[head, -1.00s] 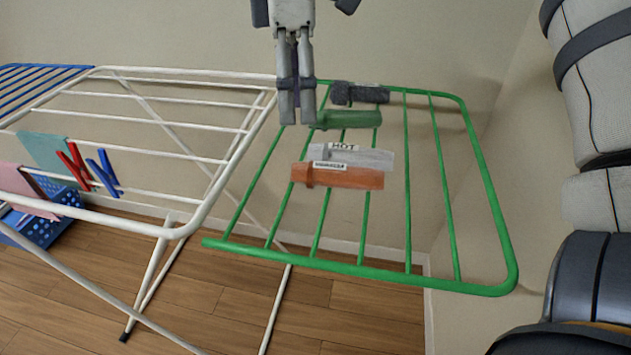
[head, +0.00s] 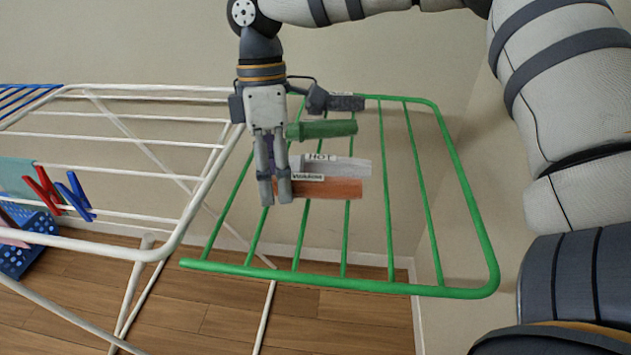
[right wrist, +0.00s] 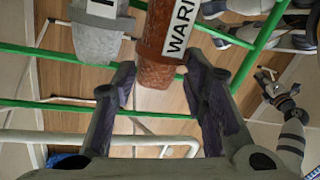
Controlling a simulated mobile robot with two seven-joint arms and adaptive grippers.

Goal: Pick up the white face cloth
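The white face cloth is a pale grey-white roll (head: 348,167) with a label reading HOT, lying across the green rack bars. In the right wrist view the white roll (right wrist: 100,38) is at upper left. My right gripper (head: 275,198) points down at the left end of the orange-brown roll (head: 335,189), just in front of the white one. In the right wrist view its fingers (right wrist: 158,78) are apart, with the orange-brown roll's end showing between them; contact cannot be told. A small grey gripper, apparently my left (right wrist: 265,80), shows at right, too small to read.
A green roll (head: 325,129) and a dark grey roll (head: 345,103) lie behind the white one. The green rack (head: 340,284) joins a white drying rack (head: 130,250) on the left, with red (head: 42,188) and blue pegs (head: 76,194). The green rack's right side is bare.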

